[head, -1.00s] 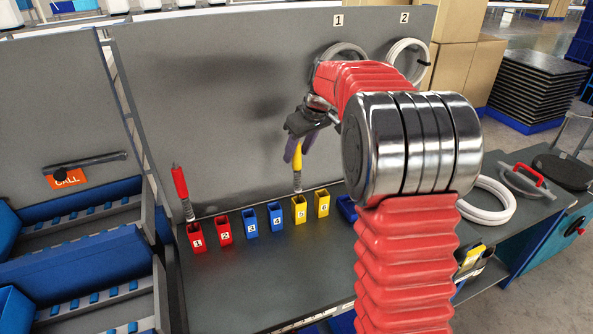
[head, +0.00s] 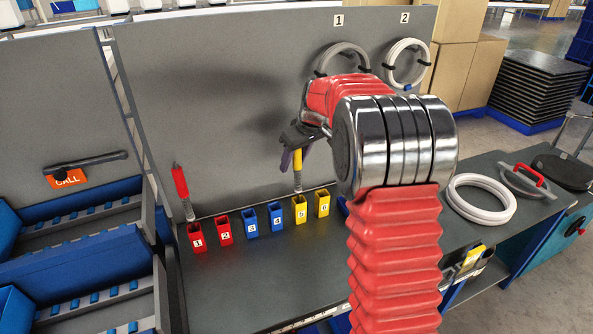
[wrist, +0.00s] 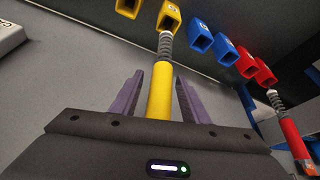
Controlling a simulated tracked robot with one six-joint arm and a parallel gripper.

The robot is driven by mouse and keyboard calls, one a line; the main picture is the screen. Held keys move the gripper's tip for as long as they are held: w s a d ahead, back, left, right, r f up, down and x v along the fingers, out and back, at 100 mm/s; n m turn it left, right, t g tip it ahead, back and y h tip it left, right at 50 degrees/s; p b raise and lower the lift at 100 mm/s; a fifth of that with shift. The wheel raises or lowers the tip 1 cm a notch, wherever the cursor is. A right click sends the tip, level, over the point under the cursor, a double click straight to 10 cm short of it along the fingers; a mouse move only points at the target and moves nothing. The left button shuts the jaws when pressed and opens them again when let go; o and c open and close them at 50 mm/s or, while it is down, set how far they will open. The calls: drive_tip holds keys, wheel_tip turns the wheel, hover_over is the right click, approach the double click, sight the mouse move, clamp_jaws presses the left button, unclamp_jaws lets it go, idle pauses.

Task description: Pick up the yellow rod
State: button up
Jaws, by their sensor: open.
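The yellow rod (head: 297,168) stands upright in the yellow holder numbered 5 (head: 298,211), its grey ribbed lower end going down to the holder. In the wrist view the yellow rod (wrist: 160,90) lies between the two purple fingers of my gripper (wrist: 157,98), with a gap on each side. In the head view my gripper (head: 291,155) is at the upper part of the rod, above the holders. It is open. The rod's top end is hidden behind the gripper body.
A red rod (head: 180,185) stands in the red holder numbered 1 (head: 197,238) at the left. Holders in red, blue and yellow form a row on the grey table (head: 240,285). A grey upright panel (head: 210,110) stands behind. White coiled hose (head: 482,199) lies at the right.

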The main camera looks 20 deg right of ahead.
drive_tip(key=shift+c, duration=0.7)
clamp_jaws()
drive_tip(key=shift+r, duration=0.1)
wheel_tip(320, 180, up, 10)
drive_tip(key=shift+f, duration=0.1)
idle(0.3)
idle(0.4)
